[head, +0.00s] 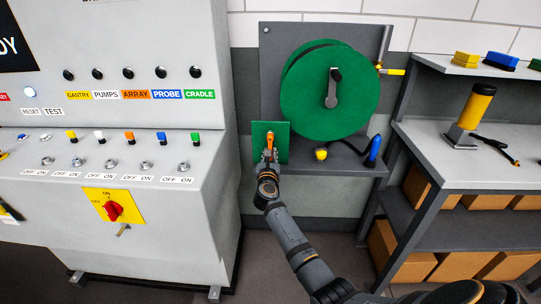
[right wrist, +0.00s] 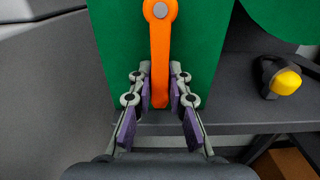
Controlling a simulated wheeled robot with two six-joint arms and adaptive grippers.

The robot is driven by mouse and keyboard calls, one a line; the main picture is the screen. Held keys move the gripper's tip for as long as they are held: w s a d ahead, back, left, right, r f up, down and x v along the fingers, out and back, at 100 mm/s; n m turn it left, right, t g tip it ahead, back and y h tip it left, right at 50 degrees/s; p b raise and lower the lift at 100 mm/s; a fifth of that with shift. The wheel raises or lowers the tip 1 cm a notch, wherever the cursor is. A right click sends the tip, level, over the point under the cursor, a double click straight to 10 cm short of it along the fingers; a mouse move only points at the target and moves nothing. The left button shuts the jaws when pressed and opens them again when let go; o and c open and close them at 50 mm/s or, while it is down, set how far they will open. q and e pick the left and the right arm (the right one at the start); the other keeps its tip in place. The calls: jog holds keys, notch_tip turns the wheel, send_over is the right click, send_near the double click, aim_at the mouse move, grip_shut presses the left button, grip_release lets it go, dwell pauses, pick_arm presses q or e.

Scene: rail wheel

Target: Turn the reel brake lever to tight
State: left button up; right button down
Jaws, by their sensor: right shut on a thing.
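The reel brake lever (right wrist: 162,45) is an orange bar on a round grey pivot. It hangs straight down in front of a green plate (right wrist: 112,50) in the right wrist view. In the head view the lever (head: 270,138) is small and partly hidden by my gripper. My right gripper (right wrist: 160,105) is shut on the lever's lower end, with one finger on each side. It also shows in the head view (head: 269,155), reaching up from below. No tight or loose marking is readable on the plate. My left gripper is not in view.
The large green reel (head: 310,100) with a crank stands right of the plate. A yellow-tipped connector (right wrist: 286,82) and a blue one (head: 374,148) lie on the grey shelf (head: 345,167). A control console (head: 150,215) stands left; a shelving unit with boxes (head: 400,250) stands right.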

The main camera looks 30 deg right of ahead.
jog(key=shift+f, duration=0.1)
jog(key=c, duration=1.3)
grip_release()
jog(key=shift+a, duration=0.1)
jog(key=shift+o, duration=0.2)
jog(key=v, duration=1.2)
